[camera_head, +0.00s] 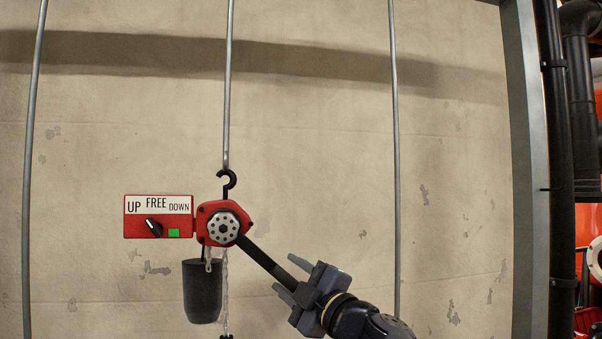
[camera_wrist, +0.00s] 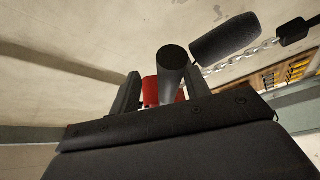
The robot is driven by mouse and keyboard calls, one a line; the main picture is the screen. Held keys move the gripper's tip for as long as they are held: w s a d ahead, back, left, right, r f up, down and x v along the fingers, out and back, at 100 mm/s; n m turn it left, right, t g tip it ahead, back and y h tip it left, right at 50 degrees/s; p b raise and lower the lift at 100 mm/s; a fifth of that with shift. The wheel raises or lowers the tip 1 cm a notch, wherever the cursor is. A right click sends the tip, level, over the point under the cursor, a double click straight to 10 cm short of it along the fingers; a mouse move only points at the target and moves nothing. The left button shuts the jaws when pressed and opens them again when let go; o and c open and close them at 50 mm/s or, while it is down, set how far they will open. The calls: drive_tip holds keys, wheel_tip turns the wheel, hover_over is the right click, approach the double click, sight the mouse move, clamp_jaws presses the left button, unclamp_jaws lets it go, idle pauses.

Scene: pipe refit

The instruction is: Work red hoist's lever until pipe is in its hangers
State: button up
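The red hoist (camera_head: 224,222) hangs by a black hook from a thin grey rod in the head view; part of its red body (camera_wrist: 150,90) shows in the wrist view. Its selector knob (camera_head: 154,229) seems to point up-left, towards UP on the UP/FREE/DOWN plate. The black lever (camera_head: 262,260) slopes down-right from the hoist. My gripper (camera_head: 283,273) is open, with a finger either side of the lever's end. In the wrist view the lever's round end (camera_wrist: 173,62) stands between the fingers, with a gap at the left one. Pipe and hangers are not seen.
A dark chain bag (camera_head: 202,291) and chain hang below the hoist; the bag also shows in the wrist view (camera_wrist: 225,38). More grey rods (camera_head: 395,150) hang at either side. A grey post (camera_head: 525,150) and black pipes stand at the right. The wall behind is clear.

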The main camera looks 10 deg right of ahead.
drive_tip(key=shift+d, duration=0.1)
drive_tip(key=r+p, duration=0.1)
drive_tip(key=d+r+n+p, duration=0.1)
drive_tip(key=p, duration=0.1)
drive_tip(key=r+p, duration=0.1)
drive_tip(key=p, duration=0.1)
drive_tip(key=shift+d+r+g, duration=0.25)
drive_tip(key=shift+d+g, duration=0.15)
drive_tip(key=shift+d+n+p, duration=0.1)
drive_tip(key=shift+n+p, duration=0.2)
drive_tip(key=shift+p, duration=0.1)
drive_tip(key=shift+f, duration=0.1)
drive_tip(key=shift+n+g, duration=0.4)
drive_tip(key=shift+n, duration=0.4)
drive_tip(key=r+p, duration=0.2)
drive_tip(key=d+r+p, duration=0.1)
drive_tip(key=r+p, duration=0.1)
drive_tip(key=p, duration=0.1)
drive_tip(key=shift+d, duration=0.1)
